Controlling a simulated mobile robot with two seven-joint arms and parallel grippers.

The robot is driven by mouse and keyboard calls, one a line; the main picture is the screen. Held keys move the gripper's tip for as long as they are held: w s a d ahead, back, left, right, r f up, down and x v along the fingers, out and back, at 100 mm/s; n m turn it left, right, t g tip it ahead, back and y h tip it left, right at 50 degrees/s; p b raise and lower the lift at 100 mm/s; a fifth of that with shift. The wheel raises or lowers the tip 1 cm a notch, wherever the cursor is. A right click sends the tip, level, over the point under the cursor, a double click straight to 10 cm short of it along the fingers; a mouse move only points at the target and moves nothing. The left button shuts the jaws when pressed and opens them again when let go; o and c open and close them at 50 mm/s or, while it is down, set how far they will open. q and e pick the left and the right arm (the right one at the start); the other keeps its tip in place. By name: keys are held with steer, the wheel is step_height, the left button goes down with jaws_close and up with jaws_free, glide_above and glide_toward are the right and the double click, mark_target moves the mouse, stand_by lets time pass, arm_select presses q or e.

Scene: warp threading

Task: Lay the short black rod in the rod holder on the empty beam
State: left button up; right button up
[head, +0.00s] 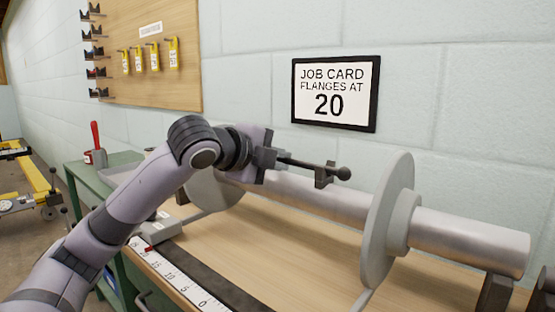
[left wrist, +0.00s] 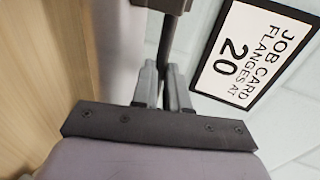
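My left gripper (head: 272,158) is above the left part of the beam, in front of the wall. Its fingers, also in the left wrist view (left wrist: 162,88), are closed around the short black rod (head: 300,163). The rod points right and ends in a dark ball. In the left wrist view the rod (left wrist: 167,38) runs up from between the fingers. A dark bracket that looks like the rod holder (head: 325,176) is at the rod near the ball; I cannot tell whether they touch. The silver empty beam (head: 465,238) lies below, with two grey flanges. My right gripper is not in view.
The right flange (head: 388,225) stands high beside the bracket. A white scale (head: 172,275) runs along the bench front. A job card (head: 335,93) reading "flanges at 20" hangs on the wall. A red-handled tool (head: 96,140) stands at the left.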

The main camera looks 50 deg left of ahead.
arm_select(q)
steer(key=o, duration=0.5)
steer(key=shift+f, duration=0.15)
steer(key=shift+r+b+v, duration=0.1)
steer(key=shift+b+v, duration=0.25)
steer(key=shift+v, duration=1.45)
steer(key=shift+r+b+v, duration=0.15)
steer(key=shift+b+v, duration=0.2)
steer(key=shift+v, duration=1.5)
steer(key=shift+w, duration=0.1)
